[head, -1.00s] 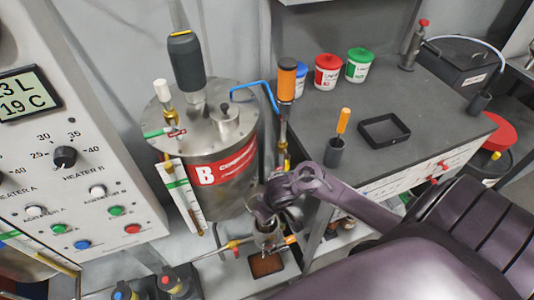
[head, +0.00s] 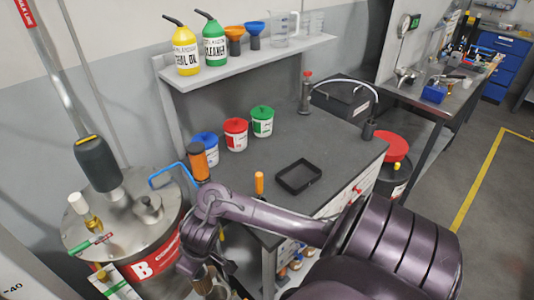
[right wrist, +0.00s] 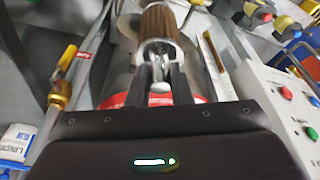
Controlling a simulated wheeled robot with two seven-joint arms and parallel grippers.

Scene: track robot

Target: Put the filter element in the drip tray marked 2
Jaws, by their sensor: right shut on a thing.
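The filter element is a brown pleated cylinder (right wrist: 158,22) with a pale metal end cap and stem. My right gripper (right wrist: 160,78) is shut on its stem, and the pleated body extends beyond the fingers. In the head view my right gripper (head: 203,268) is low, just right of the metal tank, with the held element partly hidden and near the lower edge. A black, square, shallow tray (head: 280,180) lies empty on the dark bench top; no number is readable on it. My left gripper is not in view.
The metal tank marked B (head: 140,215) stands left of the bench. Blue, red (head: 236,135) and green tubs stand behind the tray. An orange-handled tool (head: 259,183) stands near the bench's front edge. A shelf with bottles (head: 215,45) hangs above. Bench top around the tray is mostly clear.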

